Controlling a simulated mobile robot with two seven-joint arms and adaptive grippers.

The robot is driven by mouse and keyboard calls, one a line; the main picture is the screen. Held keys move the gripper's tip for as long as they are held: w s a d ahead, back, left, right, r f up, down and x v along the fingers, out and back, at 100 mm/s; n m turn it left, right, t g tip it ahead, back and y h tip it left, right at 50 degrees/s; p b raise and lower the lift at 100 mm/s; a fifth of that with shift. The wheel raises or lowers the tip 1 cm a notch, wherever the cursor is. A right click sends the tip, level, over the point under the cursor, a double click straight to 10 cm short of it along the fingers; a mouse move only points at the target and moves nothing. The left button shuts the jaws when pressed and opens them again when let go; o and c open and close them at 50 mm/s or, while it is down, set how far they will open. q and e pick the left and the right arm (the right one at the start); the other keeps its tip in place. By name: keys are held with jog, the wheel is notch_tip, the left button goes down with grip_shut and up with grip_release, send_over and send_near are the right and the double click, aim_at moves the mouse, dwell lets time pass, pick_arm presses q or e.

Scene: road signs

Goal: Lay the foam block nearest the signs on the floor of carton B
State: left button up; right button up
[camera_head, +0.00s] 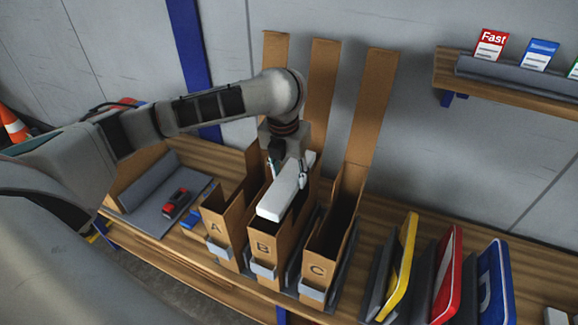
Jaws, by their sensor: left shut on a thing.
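A white foam block (284,193) is held in my left gripper (288,172), which is shut on it. The gripper points down from above, with a finger on each side of the block. The block is tilted, its near end lower in the picture, over the open top of carton B (263,249). The carton's floor is hidden, and I cannot tell whether the block's lower part is inside the walls. Carton A (217,229) stands to the left and carton C (318,268) to the right. My right gripper is not in view.
Yellow (403,268), red (449,275) and blue (493,288) signs stand in grey holders on the right. Tall flaps (369,110) rise behind the cartons. A grey mat (158,197) with a red-and-black item lies left. A wall shelf (510,80) holds cards.

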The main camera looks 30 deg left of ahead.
pick_arm(q)
jog(key=shift+f, duration=2.3)
jog(key=shift+w+f, duration=0.1)
jog(key=shift+f, duration=0.5)
jog(key=o, duration=0.8)
jog(key=r, duration=0.4)
jog(key=s+r, duration=0.1)
jog(key=r, duration=0.3)
jog(key=s+r, duration=0.1)
jog(key=r, duration=0.3)
